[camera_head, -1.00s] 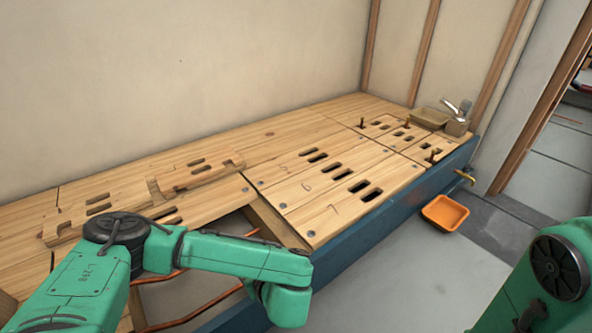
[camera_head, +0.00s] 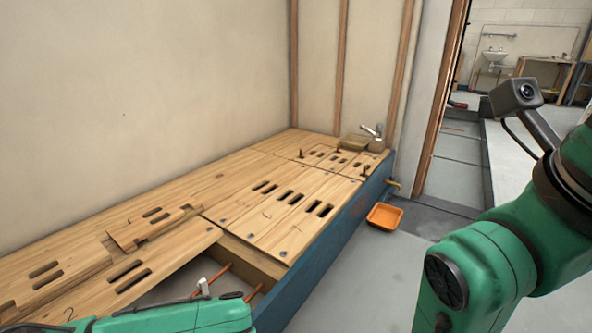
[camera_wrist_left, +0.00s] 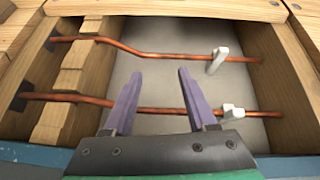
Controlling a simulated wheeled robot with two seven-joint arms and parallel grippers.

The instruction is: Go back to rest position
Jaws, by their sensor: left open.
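My left gripper (camera_wrist_left: 155,95) shows in the left wrist view with its two purple fingers apart and nothing between them. It is over the opening in the wooden deck, above two copper pipes (camera_wrist_left: 135,50). Each pipe carries a white clip or handle (camera_wrist_left: 217,60) toward the right. In the head view my green left arm (camera_head: 190,316) lies along the bottom edge, and its gripper is out of sight. My right arm (camera_head: 480,270) fills the right side of the head view. Its gripper is not in view.
The slotted wooden deck (camera_head: 285,230) has a blue front side (camera_head: 330,240). A loose board (camera_head: 150,228) lies on it. A tap (camera_head: 372,130) stands at the far end. An orange tray (camera_head: 385,216) sits on the grey floor, which is clear around it.

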